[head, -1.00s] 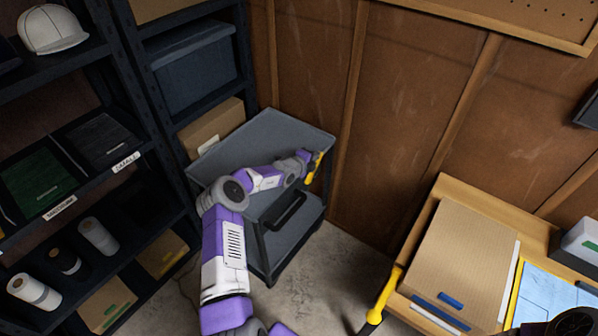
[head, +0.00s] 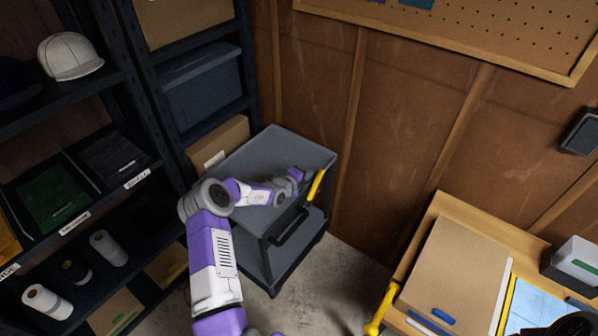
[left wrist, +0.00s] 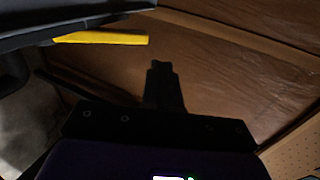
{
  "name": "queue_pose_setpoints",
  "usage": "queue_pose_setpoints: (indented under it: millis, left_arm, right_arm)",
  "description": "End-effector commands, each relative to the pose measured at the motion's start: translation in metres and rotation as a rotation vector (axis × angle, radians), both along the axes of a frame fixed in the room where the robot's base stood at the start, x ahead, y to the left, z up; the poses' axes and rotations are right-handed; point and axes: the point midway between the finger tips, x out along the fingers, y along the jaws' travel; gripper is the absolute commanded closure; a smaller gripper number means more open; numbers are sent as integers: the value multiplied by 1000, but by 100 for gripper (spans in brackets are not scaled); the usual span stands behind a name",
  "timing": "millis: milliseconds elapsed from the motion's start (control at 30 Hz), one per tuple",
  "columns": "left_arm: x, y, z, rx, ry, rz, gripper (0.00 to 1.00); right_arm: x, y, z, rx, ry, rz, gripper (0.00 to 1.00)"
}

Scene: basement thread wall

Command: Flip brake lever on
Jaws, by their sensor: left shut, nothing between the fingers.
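The yellow lever (head: 316,187) sits at the right edge of the grey cart (head: 262,150), slanting down toward its front corner. In the left wrist view the yellow lever (left wrist: 105,38) shows at upper left, lying nearly level beside the dark cart edge. My left gripper (head: 304,175) is just left of the lever, over the cart's right side. In the left wrist view its fingers (left wrist: 160,75) are shut and empty, with a gap between them and the lever. My right gripper is not in view.
A dark shelf rack (head: 150,110) with bins and boxes stands left of the cart. A wooden table (head: 440,210) with a yellow handle (head: 379,312) at its corner is at lower right. Bare floor (head: 345,275) lies between them, and a brown panel wall (head: 400,120) stands behind.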

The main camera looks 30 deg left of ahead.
Motion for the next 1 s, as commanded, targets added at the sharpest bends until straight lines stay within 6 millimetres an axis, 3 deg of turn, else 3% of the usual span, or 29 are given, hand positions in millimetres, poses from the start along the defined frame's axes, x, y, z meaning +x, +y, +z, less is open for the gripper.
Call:
queue_pose_setpoints:
  millis: [200,367,1000]
  left_arm:
    - [-28,2,24,1,2,1,100]
    - [-38,3,32,1,1,2,100]
    - [-41,2,33,3,3,-3,100]
  right_arm:
    - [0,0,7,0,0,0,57]
    - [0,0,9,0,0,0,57]
    - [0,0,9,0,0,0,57]
